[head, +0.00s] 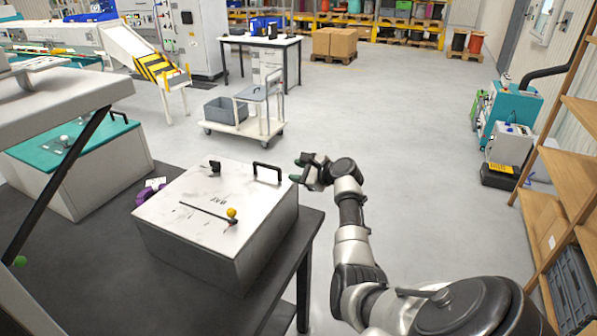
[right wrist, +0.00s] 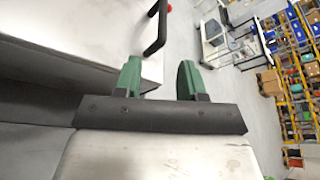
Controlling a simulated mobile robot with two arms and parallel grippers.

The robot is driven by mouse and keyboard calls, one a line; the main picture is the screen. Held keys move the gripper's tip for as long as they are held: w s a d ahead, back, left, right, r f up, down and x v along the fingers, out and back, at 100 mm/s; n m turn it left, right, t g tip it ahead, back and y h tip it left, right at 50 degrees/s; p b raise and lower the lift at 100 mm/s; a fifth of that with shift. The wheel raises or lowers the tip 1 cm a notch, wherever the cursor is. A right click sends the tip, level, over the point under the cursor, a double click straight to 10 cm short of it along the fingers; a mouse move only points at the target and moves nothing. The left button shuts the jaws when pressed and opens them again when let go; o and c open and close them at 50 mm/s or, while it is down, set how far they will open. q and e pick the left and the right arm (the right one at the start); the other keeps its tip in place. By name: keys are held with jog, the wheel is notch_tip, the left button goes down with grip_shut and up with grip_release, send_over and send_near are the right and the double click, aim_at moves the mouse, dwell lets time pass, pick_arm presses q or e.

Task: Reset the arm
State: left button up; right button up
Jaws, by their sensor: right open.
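My right arm reaches forward at the right of the head view. Its gripper (head: 299,170) is beside the right edge of a white metal box, close to the box's black handle. In the right wrist view the two green fingertips (right wrist: 158,80) stand apart with nothing between them. The white box (head: 180,222) sits on a dark table and has a yellow-knobbed lever (head: 232,213) on top. The box's black handle (right wrist: 157,28) shows ahead of the fingers in the right wrist view. My left gripper is not in view.
The dark table (head: 85,245) runs along the left. A wooden shelf (head: 566,190) stands at the right. A cart (head: 243,124) with a grey bin stands farther back. Open floor lies ahead and to the right of my gripper.

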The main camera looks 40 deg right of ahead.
jog(key=s+a+f+n+g+h, duration=0.1)
jog(key=s+a+f+n+g, duration=0.3)
jog(key=s+a+f+n, duration=0.45)
jog(key=s+a+f+n+g, duration=0.45)
jog(key=s+a+n, duration=0.25)
jog(key=a+n, duration=0.4)
jog(key=s+a+r+n+g, duration=0.2)
jog(key=s+a+n, duration=0.8)
jog(key=s+a, duration=0.85)
notch_tip(320, 180, down, 25)
jog(key=s+d+g, duration=0.1)
jog(key=s+d, duration=0.1)
jog(key=s+d+f+g, duration=0.1)
jog(key=s+d+f, duration=0.2)
jog(key=s+f, duration=1.3)
jog(key=shift+s+f+h, duration=0.2)
jog(key=shift+f+h, duration=0.2)
jog(key=shift+f, duration=0.2)
